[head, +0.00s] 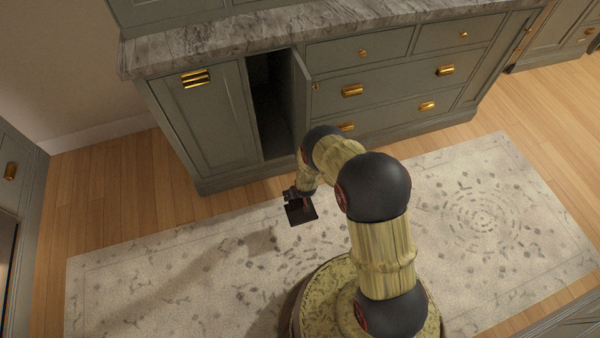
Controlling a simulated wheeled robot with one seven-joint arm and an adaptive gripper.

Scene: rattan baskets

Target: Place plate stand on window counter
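A small dark brown object with a flat square part, likely the plate stand (301,214), is at my gripper (293,195), in front of the open cabinet and over the rug. My gripper appears closed on its upper edge, though the fingers are small and partly hidden by my arm. A grey marble counter (215,42) runs along the top of the green cabinets. No window shows, so I cannot tell whether this is the window counter.
A narrow cabinet door (301,95) stands open beside a dark compartment (269,108). Drawers with brass pulls (352,90) are to its right. A patterned rug (150,285) covers the wooden floor (100,200). Other cabinets (18,185) stand at the left edge.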

